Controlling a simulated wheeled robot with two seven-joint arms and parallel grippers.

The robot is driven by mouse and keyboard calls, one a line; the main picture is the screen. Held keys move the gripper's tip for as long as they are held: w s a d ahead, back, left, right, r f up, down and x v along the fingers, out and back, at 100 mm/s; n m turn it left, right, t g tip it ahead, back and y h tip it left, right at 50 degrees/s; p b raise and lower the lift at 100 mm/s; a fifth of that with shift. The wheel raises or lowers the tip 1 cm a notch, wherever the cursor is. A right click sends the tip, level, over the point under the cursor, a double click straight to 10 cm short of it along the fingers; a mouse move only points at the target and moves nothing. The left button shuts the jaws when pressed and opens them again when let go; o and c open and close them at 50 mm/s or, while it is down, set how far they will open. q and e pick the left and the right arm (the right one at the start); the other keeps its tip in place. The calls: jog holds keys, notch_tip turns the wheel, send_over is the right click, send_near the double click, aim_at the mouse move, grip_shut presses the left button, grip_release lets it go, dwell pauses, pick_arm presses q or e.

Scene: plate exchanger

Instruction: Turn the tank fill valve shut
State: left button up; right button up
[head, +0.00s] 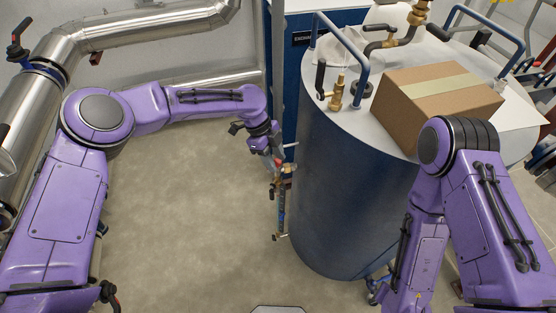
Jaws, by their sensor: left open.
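The large blue tank (345,190) stands right of centre with a pale top. A thin vertical pipe with small valves and fittings (281,205) runs along its left side; some small red parts show there. My left gripper (276,163) is open at the upper part of this pipe; I cannot tell whether it touches a valve handle. A brass valve with a dark upright handle (337,92) stands on the tank top. I cannot tell which valve is the tank fill valve. My right arm reaches down in front of the tank's right side, and its gripper is not in view.
A cardboard box (435,95) sits on the tank top beside a blue rail (345,45). Shiny insulated pipes (140,28) run along the back and left, with a dark-handled valve (17,42). The floor (190,220) left of the tank is clear.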

aim_at(278, 165)
pick_arm(q)
jog(key=x, duration=0.2)
jog(key=shift+w+d+f+p, duration=0.1)
jog(key=shift+w+f+p, duration=0.05)
jog(key=shift+f+p, duration=0.2)
jog(key=shift+d+f, duration=0.1)
jog(key=shift+f, duration=0.2)
jog(key=shift+c, duration=0.3)
grip_shut()
jog(key=d+f+t+y+b, duration=0.1)
jog(key=s+y+b, duration=0.1)
jog(key=y, duration=0.1)
jog(key=d+f+t+y+b, duration=0.1)
jog(key=y, duration=0.1)
jog(key=shift+s+d+f+t, duration=0.3)
jog(key=shift+s+f, duration=0.1)
